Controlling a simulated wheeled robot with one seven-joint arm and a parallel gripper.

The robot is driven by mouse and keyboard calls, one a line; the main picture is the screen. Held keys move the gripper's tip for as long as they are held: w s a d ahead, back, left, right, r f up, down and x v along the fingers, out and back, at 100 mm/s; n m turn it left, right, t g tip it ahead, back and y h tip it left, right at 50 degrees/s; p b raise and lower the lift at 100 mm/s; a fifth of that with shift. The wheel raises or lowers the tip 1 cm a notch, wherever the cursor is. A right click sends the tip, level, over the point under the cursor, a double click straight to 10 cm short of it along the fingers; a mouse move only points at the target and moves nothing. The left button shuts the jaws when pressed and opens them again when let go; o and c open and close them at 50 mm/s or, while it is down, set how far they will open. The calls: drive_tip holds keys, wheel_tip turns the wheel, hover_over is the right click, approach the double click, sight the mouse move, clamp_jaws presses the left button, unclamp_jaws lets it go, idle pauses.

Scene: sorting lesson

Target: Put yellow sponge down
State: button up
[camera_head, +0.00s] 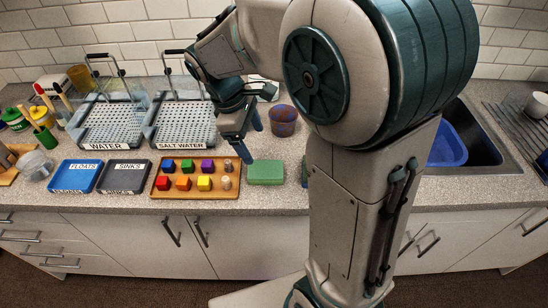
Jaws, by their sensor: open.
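A flat green block (266,173), like a scouring sponge, lies on the counter just right of the wooden tray; only green shows on it. No plainly yellow sponge is visible. My gripper (252,142) is open above the counter, just behind and above the green block, with its dark blue fingers apart. I see nothing between the fingers. My arm hides part of the counter to the right, where another green edge peeks out beside it.
The wooden tray (233,194) holds several coloured blocks. Left of it lie the SINKS tray (124,177) and FLOATS tray (75,177). Behind stand the WATER tank (104,116), SALT WATER tank (183,116) and a reddish cup (284,122). A sink with a blue tub (447,148) is at right.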

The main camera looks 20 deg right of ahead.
drive_tip(key=s+d+r+m+t+y, duration=0.2)
drive_tip(key=s+d+m+t+y, duration=0.1)
drive_tip(key=s+m, duration=0.8)
drive_tip(key=shift+s+d+m+t, duration=0.4)
drive_tip(key=shift+s+d+t, duration=0.1)
drive_tip(key=shift+s, duration=0.7)
drive_tip(key=shift+a, duration=0.1)
